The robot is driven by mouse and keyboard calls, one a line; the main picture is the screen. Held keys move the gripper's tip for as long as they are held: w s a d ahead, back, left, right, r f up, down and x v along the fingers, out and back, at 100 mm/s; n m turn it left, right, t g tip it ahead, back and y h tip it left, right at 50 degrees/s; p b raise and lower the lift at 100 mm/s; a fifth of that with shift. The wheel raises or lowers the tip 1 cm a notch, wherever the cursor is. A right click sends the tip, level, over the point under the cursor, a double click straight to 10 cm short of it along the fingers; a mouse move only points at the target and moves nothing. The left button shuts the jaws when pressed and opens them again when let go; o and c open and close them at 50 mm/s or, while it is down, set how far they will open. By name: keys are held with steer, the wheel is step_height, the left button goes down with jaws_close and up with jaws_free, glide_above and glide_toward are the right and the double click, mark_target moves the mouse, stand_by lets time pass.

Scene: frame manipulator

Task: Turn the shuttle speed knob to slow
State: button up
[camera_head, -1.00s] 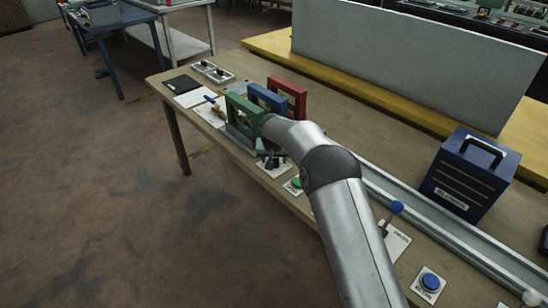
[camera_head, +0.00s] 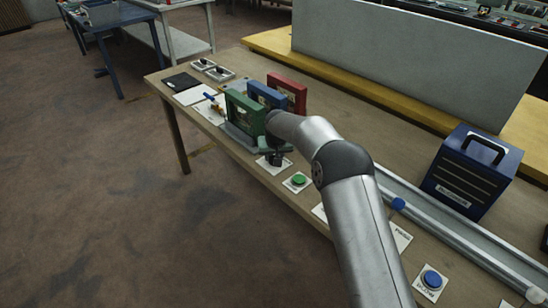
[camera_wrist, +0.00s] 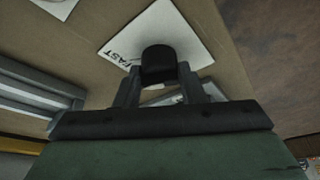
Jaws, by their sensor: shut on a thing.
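The speed knob (camera_wrist: 158,64) is a dark, rounded block on a white label plate (camera_wrist: 187,28) in the wrist view. The word FAST is readable at the plate's left edge; no other wording shows. My gripper (camera_wrist: 158,80) has its two fingers on either side of the knob and is shut on it. The knob's exact pointing direction cannot be told.
Green, blue and red upright frames (camera_head: 243,112) stand just behind my gripper. A green button (camera_head: 298,180) is close on the right, and a blue button (camera_head: 432,280) farther right. A metal rail (camera_head: 450,232) and a blue case (camera_head: 470,170) lie along the right side.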

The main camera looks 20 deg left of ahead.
steer(key=n+y, duration=0.1)
steer(key=n, duration=0.1)
steer(key=n+g+b, duration=0.1)
steer(key=n, duration=0.2)
steer(key=shift+w+d+y, duration=0.15)
steer(key=shift+d+y, duration=0.05)
steer(key=shift+y, duration=0.2)
steer(key=n+g, duration=0.1)
steer(key=n, duration=0.2)
steer(key=n+g, duration=0.1)
steer(key=n, duration=0.2)
steer(key=shift+w+n+y, duration=0.1)
steer(key=shift+n+y, duration=0.2)
steer(key=shift+y, duration=0.1)
steer(key=shift+g, duration=0.3)
steer(key=o, duration=1)
steer(key=b+v, duration=0.1)
steer(key=v, duration=1.6)
steer(key=shift+r, duration=0.3)
